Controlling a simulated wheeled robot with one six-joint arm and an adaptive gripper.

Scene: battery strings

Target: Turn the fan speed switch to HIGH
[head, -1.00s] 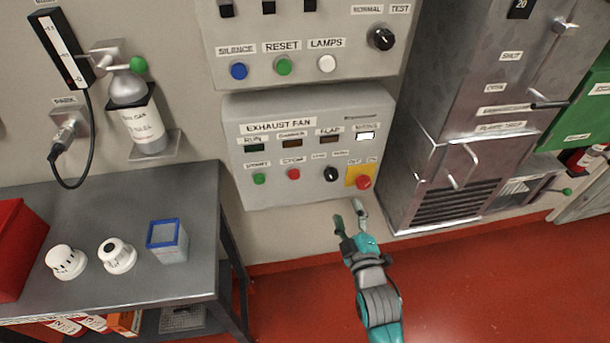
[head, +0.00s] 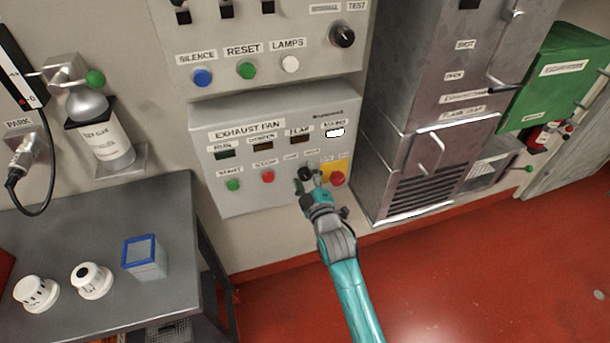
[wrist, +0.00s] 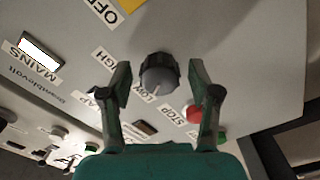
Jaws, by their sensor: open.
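The fan speed switch is a dark round knob (wrist: 159,73) on the exhaust fan panel. Beside it in the wrist view are the labels LOW (wrist: 138,94) and HIGH (wrist: 104,59). A small pale mark shows at the knob's lower edge, nearer LOW than HIGH. My gripper (wrist: 159,68) is open, with one finger on each side of the knob; whether they touch it I cannot tell. In the head view my gripper (head: 309,182) is at the panel and partly covers the knob (head: 305,172).
A red button (head: 338,179) on a yellow plate sits close right of the knob. The red STOP button (wrist: 194,113) is near one finger in the wrist view. A metal cabinet (head: 395,180) stands right of the panel, a grey table (head: 180,215) at lower left.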

